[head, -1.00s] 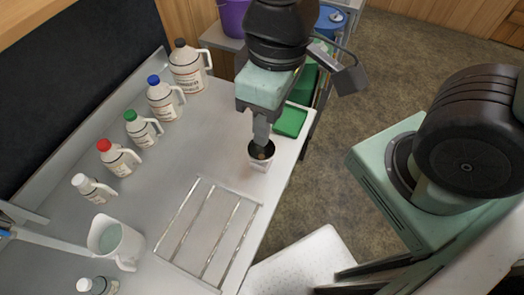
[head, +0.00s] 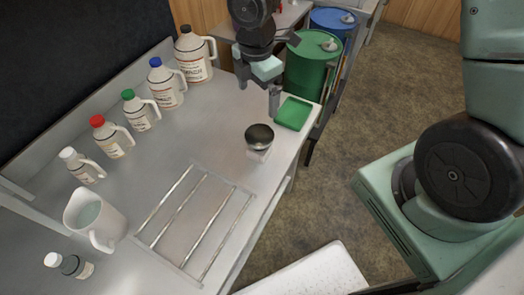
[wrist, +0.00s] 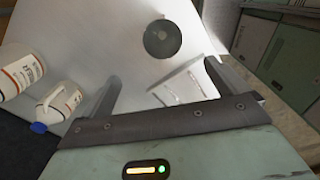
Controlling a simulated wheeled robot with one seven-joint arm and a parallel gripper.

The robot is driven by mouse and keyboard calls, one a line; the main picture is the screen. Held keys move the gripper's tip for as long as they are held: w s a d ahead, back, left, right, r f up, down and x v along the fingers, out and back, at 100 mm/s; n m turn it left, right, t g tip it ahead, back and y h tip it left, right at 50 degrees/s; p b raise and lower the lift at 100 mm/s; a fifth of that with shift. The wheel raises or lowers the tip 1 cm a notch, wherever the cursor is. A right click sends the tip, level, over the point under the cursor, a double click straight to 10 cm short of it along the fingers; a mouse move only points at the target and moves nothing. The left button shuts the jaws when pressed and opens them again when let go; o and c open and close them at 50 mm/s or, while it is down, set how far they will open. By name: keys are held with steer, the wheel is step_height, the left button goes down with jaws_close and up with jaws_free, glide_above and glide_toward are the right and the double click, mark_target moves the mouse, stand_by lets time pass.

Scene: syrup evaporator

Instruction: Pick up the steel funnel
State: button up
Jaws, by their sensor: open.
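The steel funnel (head: 259,136) shows in the head view as a dark, shiny round bowl. It sits on a small white block-like holder (head: 258,155) near the right edge of the metal counter. My gripper (head: 273,108) is beyond it, near the green tray, apart from the funnel and empty. In the wrist view the round grey disc with a dark centre looks like the funnel (wrist: 162,39), ahead of the fingers. There my gripper (wrist: 163,76) has its two fingers spread wide. The funnel's lower part is hidden.
Several jugs with coloured caps (head: 166,88) line the counter's back. A barred rack (head: 193,222) lies in front. A green tray (head: 293,113) is at the right edge, with a green drum (head: 311,65) beyond.

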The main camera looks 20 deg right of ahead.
steer(key=f, duration=0.1)
glide_above(259, 141)
step_height(259, 141, down, 12)
steer(key=shift+s+a+r+b, duration=0.15)
steer(key=shift+b, duration=0.3)
steer(key=shift+s+a+f, duration=0.1)
steer(key=shift+s+f, duration=0.1)
steer(key=shift+f, duration=1.15)
steer(key=shift+s+f, duration=0.2)
steer(key=shift+f, duration=1.1)
steer(key=c, duration=1)
